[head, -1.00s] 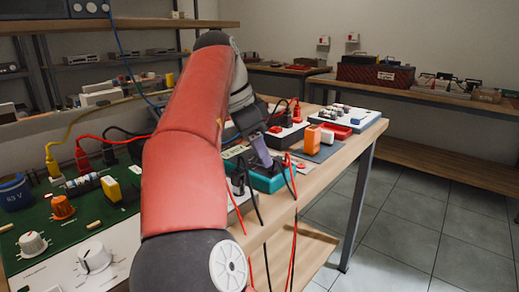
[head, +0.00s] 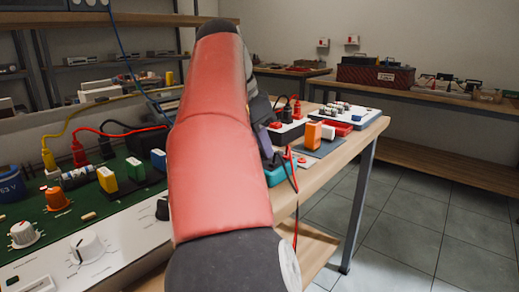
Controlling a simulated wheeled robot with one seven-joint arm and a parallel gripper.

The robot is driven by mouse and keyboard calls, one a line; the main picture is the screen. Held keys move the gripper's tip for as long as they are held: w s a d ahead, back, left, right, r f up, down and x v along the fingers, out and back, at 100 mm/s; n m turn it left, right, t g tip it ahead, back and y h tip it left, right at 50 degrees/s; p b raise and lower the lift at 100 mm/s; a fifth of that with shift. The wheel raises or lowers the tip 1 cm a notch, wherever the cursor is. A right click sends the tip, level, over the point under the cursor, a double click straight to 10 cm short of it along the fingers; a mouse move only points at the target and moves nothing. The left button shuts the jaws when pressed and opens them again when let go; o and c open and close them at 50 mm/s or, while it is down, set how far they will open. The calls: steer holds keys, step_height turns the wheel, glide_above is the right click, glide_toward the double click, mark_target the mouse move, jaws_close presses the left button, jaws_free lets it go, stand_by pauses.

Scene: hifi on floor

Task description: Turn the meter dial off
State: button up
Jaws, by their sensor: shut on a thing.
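The teal meter (head: 280,174) lies on the wooden bench, mostly hidden behind my red arm. Only its right end shows, with red and black leads by it. Its dial is hidden from this view. A sliver of my gripper (head: 264,142) shows at the right edge of the arm, just above the meter. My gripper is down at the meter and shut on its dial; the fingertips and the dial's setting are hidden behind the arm.
A green circuit board (head: 75,205) with knobs, plugs and coloured blocks fills the left foreground. Orange block (head: 313,134), red tray (head: 338,128) and white board (head: 350,114) stand beyond the meter. Tiled floor (head: 425,220) at right is clear.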

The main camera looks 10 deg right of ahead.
steer(key=n+b, duration=0.1)
steer(key=n, duration=0.1)
steer(key=n+t+y+b, duration=0.1)
steer(key=shift+s+d+f+n, duration=0.1)
steer(key=shift+s+d+n, duration=0.05)
steer(key=shift+n, duration=0.25)
steer(key=n, duration=0.1)
steer(key=n+t, duration=0.1)
steer(key=n, duration=0.1)
steer(key=shift+s+d+r+n+y+b, duration=0.1)
steer(key=shift+r+n+y+b, duration=0.1)
steer(key=shift+n+y+b, duration=0.15)
steer(key=n+y+p, duration=0.1)
steer(key=n, duration=0.1)
steer(key=n+t+p, duration=0.1)
steer(key=n, duration=0.1)
steer(key=shift+d+r+y, duration=0.1)
steer(key=shift+d+y, duration=0.05)
steer(key=shift+y, duration=0.2)
steer(key=shift+n+y+p, duration=0.6)
steer(key=shift+n+p, duration=0.3)
steer(key=shift+n, duration=0.65)
steer(key=shift+f, duration=0.2)
steer(key=o, duration=1)
